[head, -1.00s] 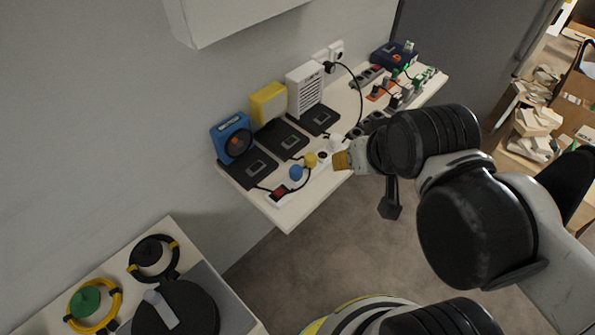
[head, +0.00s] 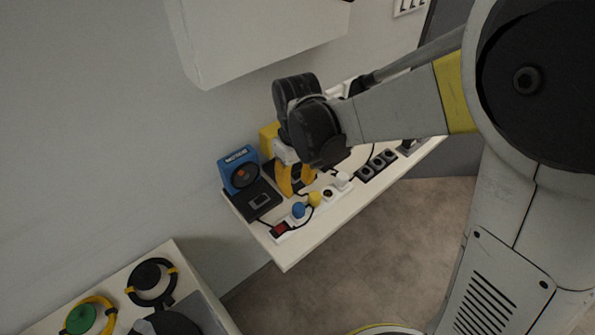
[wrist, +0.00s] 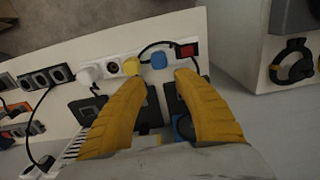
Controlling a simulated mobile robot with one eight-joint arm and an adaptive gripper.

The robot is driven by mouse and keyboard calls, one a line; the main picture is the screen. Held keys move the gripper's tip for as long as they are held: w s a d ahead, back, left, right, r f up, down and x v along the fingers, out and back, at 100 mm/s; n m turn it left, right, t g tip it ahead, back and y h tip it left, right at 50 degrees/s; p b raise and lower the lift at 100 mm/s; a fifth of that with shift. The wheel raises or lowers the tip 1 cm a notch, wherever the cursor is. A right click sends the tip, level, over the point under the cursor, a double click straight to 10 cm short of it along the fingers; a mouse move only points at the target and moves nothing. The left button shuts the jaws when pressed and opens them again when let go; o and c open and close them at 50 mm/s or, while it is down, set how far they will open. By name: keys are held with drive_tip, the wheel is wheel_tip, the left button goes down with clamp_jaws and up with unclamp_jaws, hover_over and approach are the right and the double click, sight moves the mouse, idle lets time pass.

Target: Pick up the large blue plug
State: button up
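The blue plug (head: 298,210) sits in the white power strip near the front left of the shelf. In the wrist view the blue plug (wrist: 158,61) lies just beyond the gap between my fingertips. My gripper (head: 294,190) points down over the shelf, behind the plug on the wall side. Its yellow fingers are spread in the wrist view (wrist: 159,80), with nothing between them. A yellow plug (head: 314,198) sits beside the blue one. The head view does not clearly show how high my fingertips are above the shelf.
A white plug (head: 342,180) and a red switch (head: 280,229) are on the same strip. A blue speaker box (head: 239,171) stands against the wall. Dark sockets (head: 376,166) lie farther right. A white cabinet (head: 255,40) hangs above. Black cables cross the shelf.

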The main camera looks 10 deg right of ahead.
sight(298, 206)
wheel_tip(298, 206, down, 5)
drive_tip(key=shift+f+b, duration=0.1)
drive_tip(key=shift+b, duration=0.85)
wheel_tip(298, 206, down, 5)
drive_tip(key=b, duration=0.3)
drive_tip(key=shift+s+d+f, duration=0.1)
drive_tip(key=shift+d+f, duration=0.05)
drive_tip(key=shift+f, duration=0.05)
drive_tip(key=shift+r, duration=0.1)
clamp_jaws()
